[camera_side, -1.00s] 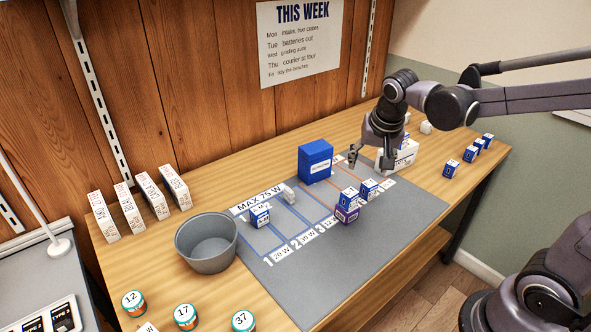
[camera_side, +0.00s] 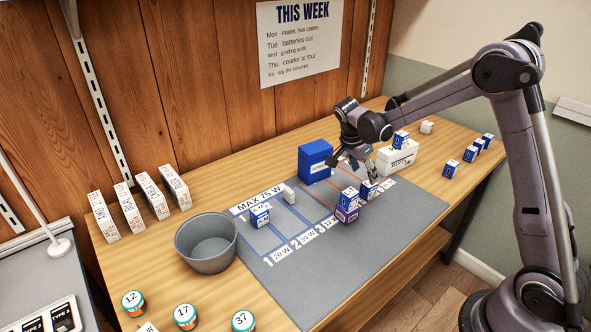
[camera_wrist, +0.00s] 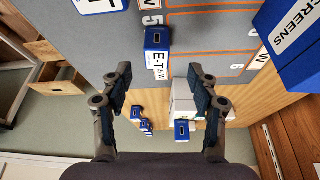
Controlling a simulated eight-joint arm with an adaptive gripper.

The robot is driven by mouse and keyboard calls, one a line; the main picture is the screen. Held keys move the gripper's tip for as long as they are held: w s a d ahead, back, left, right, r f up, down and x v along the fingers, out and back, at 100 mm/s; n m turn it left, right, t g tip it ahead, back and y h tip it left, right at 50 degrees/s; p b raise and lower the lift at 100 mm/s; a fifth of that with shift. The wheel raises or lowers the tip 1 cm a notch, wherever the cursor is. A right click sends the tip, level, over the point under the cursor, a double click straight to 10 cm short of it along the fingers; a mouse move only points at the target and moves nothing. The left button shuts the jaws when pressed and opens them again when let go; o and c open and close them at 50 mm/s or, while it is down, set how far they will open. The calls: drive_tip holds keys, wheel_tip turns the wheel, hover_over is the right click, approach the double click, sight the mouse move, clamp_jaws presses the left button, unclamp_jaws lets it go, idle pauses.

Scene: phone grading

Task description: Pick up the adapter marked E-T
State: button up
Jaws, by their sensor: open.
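The adapter marked E-T (camera_wrist: 157,50) is a small blue and white box in the wrist view, ahead of my fingertips and roughly between them. In the side view a small blue box (camera_side: 369,190) on the grey mat appears to be the same one. My gripper (camera_side: 354,168) is open and empty above the mat, behind and slightly left of that box. In the wrist view my gripper (camera_wrist: 160,78) shows its two fingers spread wide. Another box with a T on its label (camera_wrist: 97,4) is cut off at the top edge.
A two-box stack (camera_side: 347,205) stands close in front of the adapter. A large blue SCREENS box (camera_side: 315,161) stands left of my gripper. A white box (camera_side: 397,158) with a blue box (camera_side: 401,140) stands right. A grey bowl (camera_side: 207,243) is far left. The mat's front (camera_side: 385,235) is clear.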

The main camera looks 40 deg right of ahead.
sight(369, 187)
drive_tip(key=shift+x, duration=3.95)
drive_tip(key=shift+s+d, duration=0.1)
drive_tip(key=shift+s, duration=0.1)
drive_tip(key=c, duration=1.2)
